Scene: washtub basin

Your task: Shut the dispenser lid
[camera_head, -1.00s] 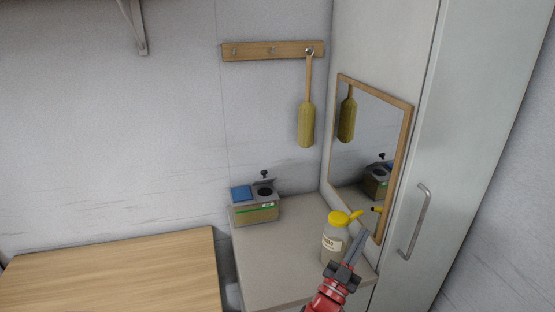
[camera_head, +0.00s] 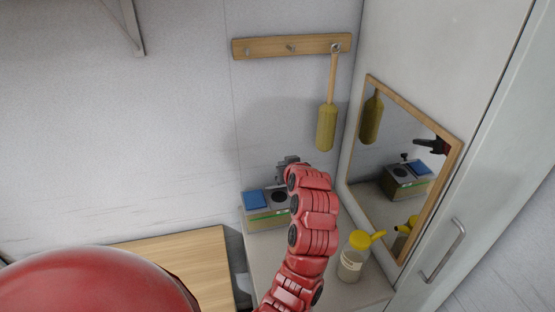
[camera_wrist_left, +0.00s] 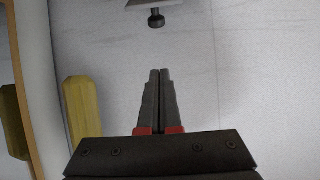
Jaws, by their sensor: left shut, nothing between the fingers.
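The dispenser is a box (camera_head: 268,221) with a green stripe, standing on the grey counter against the back wall. Its top has a blue panel (camera_head: 256,200) on the left and a round dark opening (camera_head: 279,197) on the right. The lid is raised; its black knob shows in the mirror and in the left wrist view (camera_wrist_left: 156,18), at the top. My left gripper (camera_head: 284,164) is shut and empty, above the box's right part in the head view, hiding the lid there. In the left wrist view its fingertips (camera_wrist_left: 160,74) are apart from the knob. My right gripper is not in view.
A jar with a yellow spouted cap (camera_head: 355,256) stands at the counter's right. A framed mirror (camera_head: 398,170) hangs on the right. A yellow brush (camera_head: 327,126) hangs from the wooden hook rail (camera_head: 291,47). A wooden top (camera_head: 190,259) is left.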

